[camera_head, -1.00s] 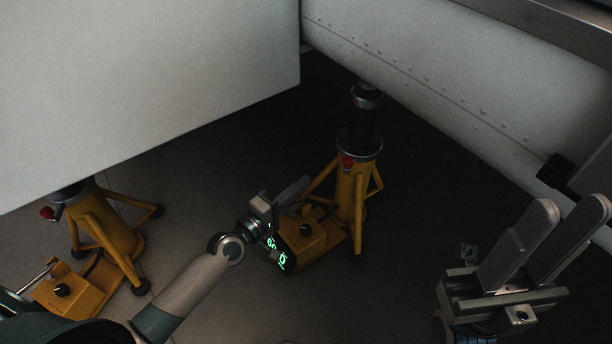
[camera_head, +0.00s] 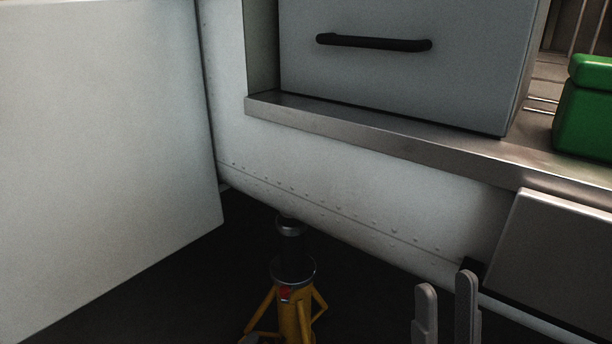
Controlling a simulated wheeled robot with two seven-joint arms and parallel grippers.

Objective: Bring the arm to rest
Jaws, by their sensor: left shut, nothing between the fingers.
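My right gripper (camera_head: 446,300) shows two upright grey fingers at the bottom right. They stand apart with nothing between them; its body is cut off below.
A yellow jack stand (camera_head: 293,316) stands under the white riveted hull (camera_head: 300,175). A large pale panel (camera_head: 100,170) fills the left. Above the metal sill (camera_head: 380,132) are a grey box with a black handle (camera_head: 374,42) and a green case (camera_head: 590,110). A dark panel (camera_head: 555,250) slopes at right.

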